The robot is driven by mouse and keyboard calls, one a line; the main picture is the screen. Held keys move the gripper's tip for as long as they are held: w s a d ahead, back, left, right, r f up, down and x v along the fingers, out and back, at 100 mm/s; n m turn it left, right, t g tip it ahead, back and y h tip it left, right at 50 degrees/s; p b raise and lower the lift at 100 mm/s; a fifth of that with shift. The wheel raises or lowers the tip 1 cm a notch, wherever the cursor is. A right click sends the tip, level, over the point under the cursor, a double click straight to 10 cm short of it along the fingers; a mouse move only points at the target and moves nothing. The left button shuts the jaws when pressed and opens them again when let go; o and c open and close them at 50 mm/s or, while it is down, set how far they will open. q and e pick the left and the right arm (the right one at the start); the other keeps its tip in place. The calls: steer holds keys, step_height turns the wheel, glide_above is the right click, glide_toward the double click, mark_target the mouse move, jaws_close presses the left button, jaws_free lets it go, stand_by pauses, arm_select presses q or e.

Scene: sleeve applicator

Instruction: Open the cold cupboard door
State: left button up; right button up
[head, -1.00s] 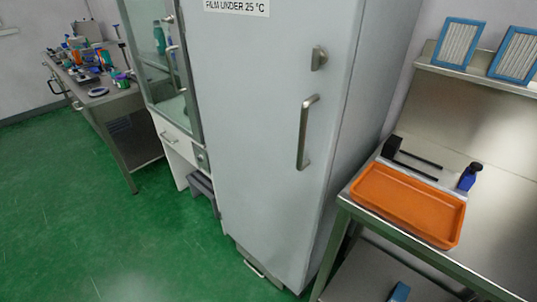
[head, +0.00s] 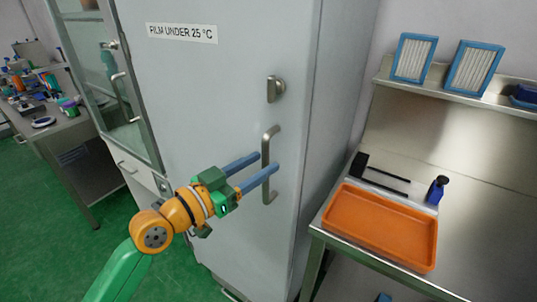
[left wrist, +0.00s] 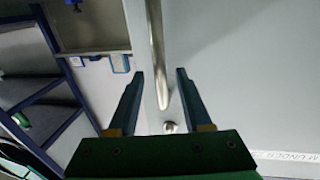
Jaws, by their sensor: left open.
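The cold cupboard (head: 225,90) is tall and grey, with a label (head: 182,33) reading "FILM UNDER 25 °C". Its door looks shut. An upright metal bar handle (head: 268,183) is on the door's right side, with a small metal latch or lock (head: 275,88) above it. My left gripper (head: 267,163) is open at the handle, its two blue fingers pointing to the door. In the left wrist view the handle (left wrist: 155,40) runs between the open fingertips (left wrist: 160,72). I cannot tell whether a finger touches it. My right gripper is not in view.
A glass-fronted cabinet (head: 105,75) stands left of the cupboard. Green floor (head: 60,235) is clear at the left.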

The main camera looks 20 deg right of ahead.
arm_select(q)
steer(key=shift+x, duration=1.25)
steer(key=shift+a, duration=0.1)
steer(key=shift+c, duration=0.2)
steer(key=shift+a, duration=0.1)
jaws_close()
